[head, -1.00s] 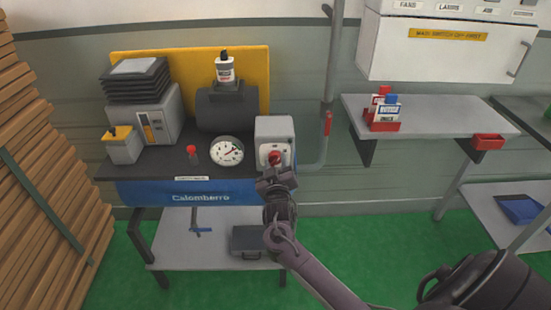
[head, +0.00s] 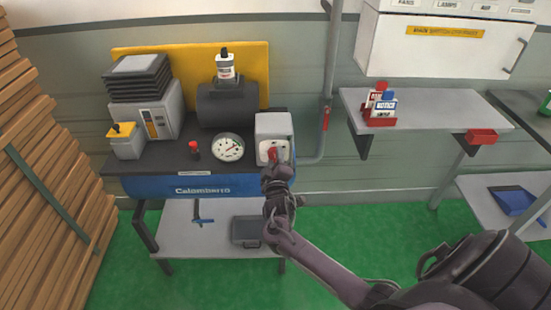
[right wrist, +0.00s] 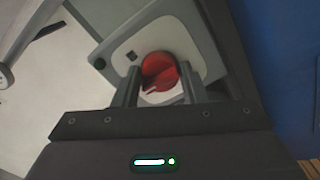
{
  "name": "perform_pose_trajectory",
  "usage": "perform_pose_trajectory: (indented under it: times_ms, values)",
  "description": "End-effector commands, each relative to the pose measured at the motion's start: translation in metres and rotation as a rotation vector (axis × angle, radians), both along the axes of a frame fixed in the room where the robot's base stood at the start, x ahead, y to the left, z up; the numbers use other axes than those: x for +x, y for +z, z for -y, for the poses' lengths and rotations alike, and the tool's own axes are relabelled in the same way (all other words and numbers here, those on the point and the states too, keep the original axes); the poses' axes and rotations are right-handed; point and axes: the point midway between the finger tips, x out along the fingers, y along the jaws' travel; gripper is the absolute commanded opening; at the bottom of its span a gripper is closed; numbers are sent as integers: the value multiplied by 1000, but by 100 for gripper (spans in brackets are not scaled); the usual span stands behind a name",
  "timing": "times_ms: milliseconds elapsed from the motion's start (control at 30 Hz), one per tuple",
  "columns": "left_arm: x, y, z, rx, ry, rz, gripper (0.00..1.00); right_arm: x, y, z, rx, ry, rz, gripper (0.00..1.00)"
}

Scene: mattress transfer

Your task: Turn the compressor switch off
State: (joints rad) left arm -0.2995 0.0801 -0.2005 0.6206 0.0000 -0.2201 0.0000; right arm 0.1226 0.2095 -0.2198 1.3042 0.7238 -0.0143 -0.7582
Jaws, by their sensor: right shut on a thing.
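The compressor switch is a red rotary knob (right wrist: 160,72) on a light grey switch box (head: 274,127) at the right end of the compressor bench. My right gripper (head: 274,167) is at the front of the box. In the right wrist view, its two fingers (right wrist: 158,88) stand on either side of the red knob, shut on it. The knob's raised grip is tilted in that view. In the head view, my gripper partly hides the knob (head: 272,154). My left gripper is not in view.
The blue compressor tank (head: 190,187) lies under the dark bench top, with a pressure gauge (head: 228,147) left of the box. A pipe with a red lever (head: 326,117) rises behind right. A shelf (head: 425,112) holds small bottles. Stacked wood (head: 45,150) stands at left.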

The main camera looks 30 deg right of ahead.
Motion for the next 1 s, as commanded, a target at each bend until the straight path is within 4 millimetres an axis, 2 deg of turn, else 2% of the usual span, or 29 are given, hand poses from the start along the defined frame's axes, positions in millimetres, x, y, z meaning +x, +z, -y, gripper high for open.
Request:
perform_pose_trajectory:
  times_ms: [400,433,600,867,1000]
  values:
    - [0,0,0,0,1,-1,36,1,1,0,-8,1,-2,16]
    - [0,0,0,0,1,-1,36,1,1,0,-8,1,-2,40]
    - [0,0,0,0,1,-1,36,0,1,0,-7,0,-2,60]
    - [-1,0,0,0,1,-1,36,-1,0,0,-6,1,-3,60]
    - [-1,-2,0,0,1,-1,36,-11,-1,-7,-5,1,-3,60]
